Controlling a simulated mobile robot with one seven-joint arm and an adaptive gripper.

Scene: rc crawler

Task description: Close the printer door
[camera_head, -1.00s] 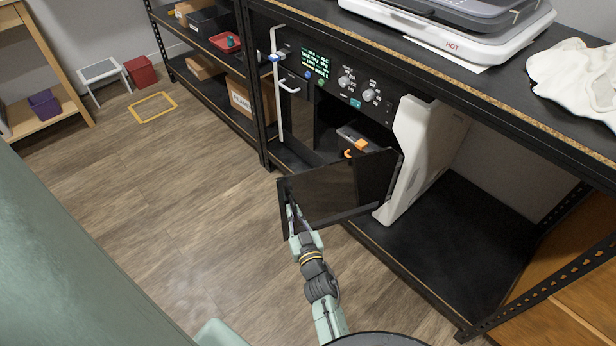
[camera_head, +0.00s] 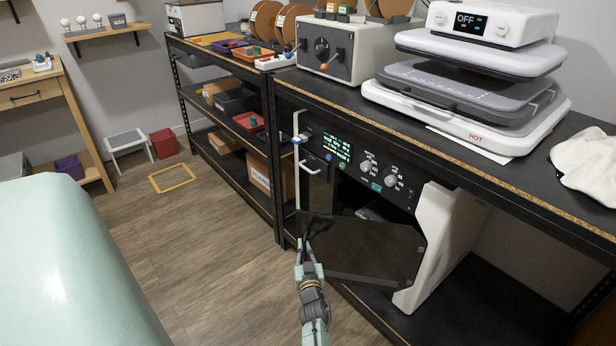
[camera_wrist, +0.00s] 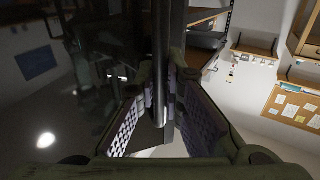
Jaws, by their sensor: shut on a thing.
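The printer (camera_head: 370,183) stands on the shelf under the bench, with a dark front panel, a lit screen, knobs and a white side shell (camera_head: 435,240). Its dark glossy door (camera_head: 365,250) is partly open. It stands out at an angle from the lower front, its free edge to the left. My gripper (camera_head: 305,234) is at that free edge. In the wrist view my gripper (camera_wrist: 165,85) has its padded fingers on either side of a dark upright bar at the door (camera_wrist: 95,110). It is shut on this bar. The fingertips' contact is partly hidden.
A heat press (camera_head: 470,75) and a white cloth (camera_head: 586,172) lie on the bench above. A shelf with bins and boxes (camera_head: 262,172) stands left of the printer.

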